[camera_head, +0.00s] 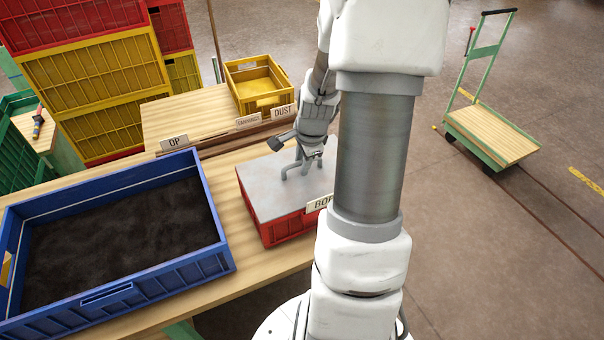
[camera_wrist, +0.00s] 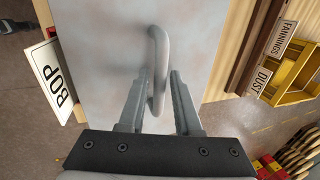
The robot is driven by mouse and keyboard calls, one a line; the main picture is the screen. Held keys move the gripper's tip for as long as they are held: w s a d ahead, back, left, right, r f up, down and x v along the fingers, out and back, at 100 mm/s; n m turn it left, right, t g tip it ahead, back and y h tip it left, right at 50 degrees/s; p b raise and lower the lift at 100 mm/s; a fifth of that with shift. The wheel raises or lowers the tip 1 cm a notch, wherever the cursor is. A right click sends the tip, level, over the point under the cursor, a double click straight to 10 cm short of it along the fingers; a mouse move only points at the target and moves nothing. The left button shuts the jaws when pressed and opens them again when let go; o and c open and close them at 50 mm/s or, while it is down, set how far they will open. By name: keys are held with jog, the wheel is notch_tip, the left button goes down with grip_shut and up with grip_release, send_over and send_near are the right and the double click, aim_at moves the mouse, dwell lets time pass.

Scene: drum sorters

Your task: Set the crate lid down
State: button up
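The grey crate lid (camera_head: 265,188) lies flat over the red crate (camera_head: 285,228) on the wooden table, covering its top. It fills the middle of the wrist view (camera_wrist: 105,50). A bent bar handle (camera_wrist: 157,65) stands up from the lid. My gripper (camera_head: 302,158) is down at the handle, pointing at the lid. In the wrist view its two fingers (camera_wrist: 160,80) stand on either side of the handle, with a gap visible between them. The crate's right side is hidden behind my arm in the head view.
A blue crate (camera_head: 222,262) with dark loose contents stands left of the red crate. A BOP sign (camera_wrist: 53,82) is at the red crate's front. A small yellow crate (camera_head: 238,97) stands behind, near the DUST sign (camera_head: 283,112). A green cart (camera_head: 495,135) stands on the floor at right.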

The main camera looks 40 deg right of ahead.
jog(key=shift+f, duration=0.1)
grip_shut()
dwell(0.4)
